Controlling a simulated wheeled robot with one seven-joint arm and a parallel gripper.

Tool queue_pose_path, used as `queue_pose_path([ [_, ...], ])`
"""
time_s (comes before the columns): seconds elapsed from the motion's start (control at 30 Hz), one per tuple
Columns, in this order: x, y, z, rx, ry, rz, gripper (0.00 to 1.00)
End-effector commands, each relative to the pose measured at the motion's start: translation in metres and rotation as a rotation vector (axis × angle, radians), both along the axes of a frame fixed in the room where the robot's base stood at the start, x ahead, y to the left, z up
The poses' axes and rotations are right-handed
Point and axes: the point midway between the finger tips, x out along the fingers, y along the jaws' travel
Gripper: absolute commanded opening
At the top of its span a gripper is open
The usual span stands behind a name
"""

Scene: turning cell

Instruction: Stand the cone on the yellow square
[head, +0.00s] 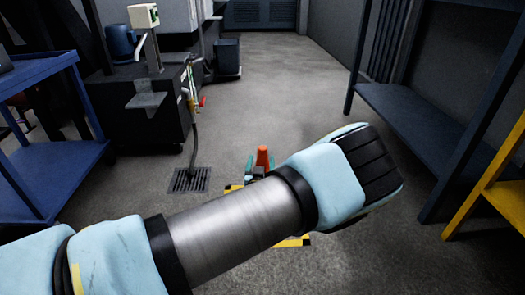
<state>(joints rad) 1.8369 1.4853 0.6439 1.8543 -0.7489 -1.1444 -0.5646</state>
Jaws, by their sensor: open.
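A small orange cone (263,157) shows just beyond my arm, near the middle of the head view. Its top part is visible and its base is hidden. My gripper (256,170) is at the cone, with a teal finger on each side of it; the jaws are open. Whether they touch the cone cannot be told. The yellow square (293,242) lies on the floor, marked with yellow and black edges. My arm covers most of it; only a corner at the upper left and a part below the arm show.
A floor drain grate (189,180) with a hose running to it lies to the left. A blue cart (50,150) and a dark machine (140,115) stand at left. A dark shelf (405,110) and a yellow frame (505,195) stand at right. The floor beyond is clear.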

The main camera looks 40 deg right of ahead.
Motion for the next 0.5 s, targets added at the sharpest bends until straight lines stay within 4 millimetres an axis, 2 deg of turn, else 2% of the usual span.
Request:
queue_pose_path([
  [0.2, -0.026, 0.028, 0.003, 0.002, 0.001, 0.001, 0.74],
  [0.5, -0.036, 0.039, 0.002, 0.0, 0.0, 0.0, 0.74],
])
